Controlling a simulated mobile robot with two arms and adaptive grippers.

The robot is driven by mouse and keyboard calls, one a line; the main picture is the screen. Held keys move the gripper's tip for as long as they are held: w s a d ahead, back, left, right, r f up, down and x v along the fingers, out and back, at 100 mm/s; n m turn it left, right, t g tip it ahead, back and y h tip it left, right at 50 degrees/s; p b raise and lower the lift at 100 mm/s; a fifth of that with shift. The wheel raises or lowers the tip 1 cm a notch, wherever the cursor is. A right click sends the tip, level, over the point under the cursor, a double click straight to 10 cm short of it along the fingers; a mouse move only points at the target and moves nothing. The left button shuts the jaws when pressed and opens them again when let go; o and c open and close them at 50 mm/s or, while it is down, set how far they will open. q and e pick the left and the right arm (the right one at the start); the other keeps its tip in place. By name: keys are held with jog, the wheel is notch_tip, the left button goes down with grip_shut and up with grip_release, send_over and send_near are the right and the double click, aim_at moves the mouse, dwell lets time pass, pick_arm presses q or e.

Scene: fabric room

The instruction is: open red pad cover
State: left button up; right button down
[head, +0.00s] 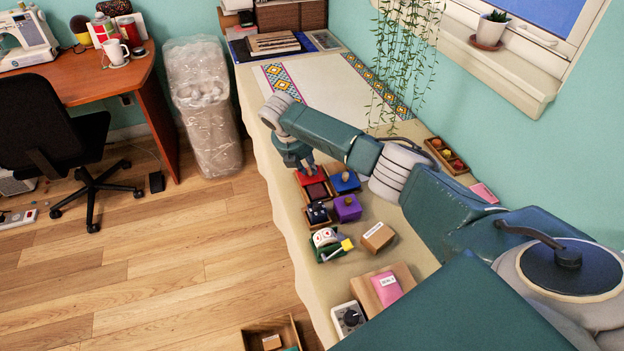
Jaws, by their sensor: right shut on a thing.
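The red pad (318,191) sits in a small wooden tray on the long cloth-covered table. Its bright red cover (312,177) shows at the far side of the dark red pad surface. My right gripper (309,170) points down from the end of my arm and is shut on the red cover. The fingertips are small here and partly hidden by the wrist, so the exact grip is hard to see. My left gripper is not in view.
A blue pad (345,183) stands close on the right, with a purple box (347,208) and a dark item (317,213) nearer. Hanging plant vines (402,60) are behind my arm.

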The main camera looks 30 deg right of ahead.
jog(key=shift+w+d, duration=0.2)
jog(key=shift+w, duration=0.15)
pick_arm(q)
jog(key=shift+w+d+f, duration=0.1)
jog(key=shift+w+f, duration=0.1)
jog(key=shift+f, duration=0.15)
pick_arm(e)
jog(key=shift+w, duration=0.1)
jog(key=c, duration=1.7)
grip_release()
jog(key=shift+o, duration=0.2)
jog(key=shift+r, duration=0.25)
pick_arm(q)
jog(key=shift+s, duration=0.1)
pick_arm(e)
jog(key=v, duration=1.1)
jog(key=shift+r, duration=0.25)
jog(key=shift+a, duration=0.2)
